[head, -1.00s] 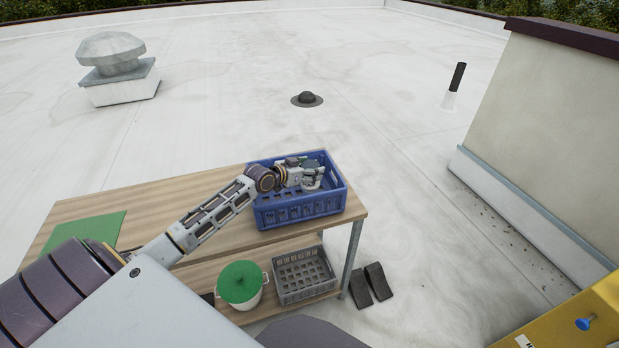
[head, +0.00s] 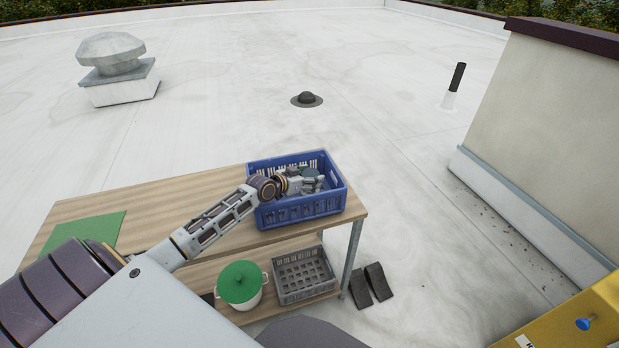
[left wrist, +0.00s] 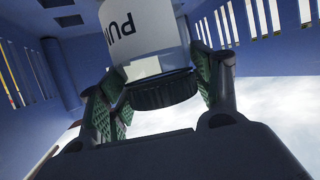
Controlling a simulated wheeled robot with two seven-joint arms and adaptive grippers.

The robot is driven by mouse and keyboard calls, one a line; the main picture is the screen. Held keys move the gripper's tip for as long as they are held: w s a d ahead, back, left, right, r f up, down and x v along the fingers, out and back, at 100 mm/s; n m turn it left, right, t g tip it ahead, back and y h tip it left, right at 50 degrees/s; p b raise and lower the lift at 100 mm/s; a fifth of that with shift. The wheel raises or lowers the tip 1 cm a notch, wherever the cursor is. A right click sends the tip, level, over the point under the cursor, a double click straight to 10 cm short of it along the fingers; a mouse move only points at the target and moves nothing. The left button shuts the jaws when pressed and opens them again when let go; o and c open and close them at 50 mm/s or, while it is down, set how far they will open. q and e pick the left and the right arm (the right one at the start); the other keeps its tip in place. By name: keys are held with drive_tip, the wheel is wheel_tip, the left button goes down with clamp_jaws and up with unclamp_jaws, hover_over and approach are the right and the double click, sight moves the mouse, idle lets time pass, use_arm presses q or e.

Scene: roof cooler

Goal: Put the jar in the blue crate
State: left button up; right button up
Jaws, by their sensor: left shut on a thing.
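The blue crate (head: 300,207) stands on the right end of the wooden table. My left gripper (head: 312,181) is down inside the crate, shut on the jar. In the left wrist view the jar (left wrist: 140,25) has a white label, clear glass near the neck and a dark ribbed lid (left wrist: 163,91). The green-padded fingers of my left gripper (left wrist: 160,95) are on both sides of the lid end, and blue slatted crate walls (left wrist: 45,70) surround it. Whether the jar touches the crate floor cannot be told. My right gripper is not in view.
The wooden table (head: 150,205) has a green mat (head: 85,232) at its left. The lower shelf holds a white pot with a green lid (head: 240,282) and a grey crate (head: 303,275). Black wedges (head: 371,284) lie on the roof beside the table leg.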

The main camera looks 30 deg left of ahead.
use_arm(q)
drive_tip(key=o, duration=0.6)
drive_tip(key=shift+f, duration=0.1)
drive_tip(key=shift+o, duration=0.8)
drive_tip(key=shift+r, duration=0.2)
drive_tip(key=v, duration=0.7)
drive_tip(key=shift+s, duration=0.2)
drive_tip(key=shift+r, duration=0.15)
